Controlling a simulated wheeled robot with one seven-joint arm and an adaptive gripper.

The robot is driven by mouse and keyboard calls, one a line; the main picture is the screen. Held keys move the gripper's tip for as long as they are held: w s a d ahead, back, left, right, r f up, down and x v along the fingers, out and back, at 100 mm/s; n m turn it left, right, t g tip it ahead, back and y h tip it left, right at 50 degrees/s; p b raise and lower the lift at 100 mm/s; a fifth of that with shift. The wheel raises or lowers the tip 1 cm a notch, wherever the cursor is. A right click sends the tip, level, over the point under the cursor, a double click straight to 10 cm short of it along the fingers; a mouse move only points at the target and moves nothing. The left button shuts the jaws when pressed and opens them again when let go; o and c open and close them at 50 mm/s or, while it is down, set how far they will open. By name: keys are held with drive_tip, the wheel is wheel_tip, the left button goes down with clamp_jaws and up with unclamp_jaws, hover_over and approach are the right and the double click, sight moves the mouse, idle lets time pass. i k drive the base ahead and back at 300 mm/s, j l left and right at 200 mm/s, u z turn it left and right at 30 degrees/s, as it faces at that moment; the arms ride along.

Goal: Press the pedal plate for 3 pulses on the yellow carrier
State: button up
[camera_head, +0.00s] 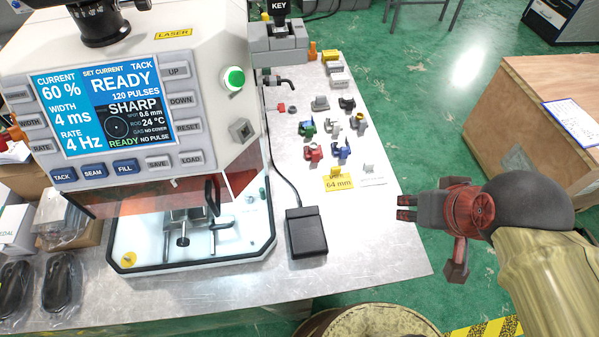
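The pedal (305,232), a black block with a cable, lies on the metal bench right of the laser machine (200,110). The machine's screen (105,110) reads READY, 120 PULSES, 60 %, 4 ms, 4 Hz and NO PULSE. A small part with yellow on it (359,121) stands among coloured parts; I cannot tell whether it is the yellow carrier. A yellow tag marked 64 mm (339,183) lies in front of them. My gripper (428,240), red and dark grey, is right of the pedal near the bench's right edge. Its fingers look spread and empty.
Green (306,128), red (313,152) and blue (335,128) parts stand behind the tag. The machine's chamber (190,225) holds a metal fixture. Bagged black items (62,283) lie at left. A wooden crate (530,120) stands right. The bench between pedal and right edge is bare.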

sight(306, 233)
drive_tip(key=u, duration=1.55)
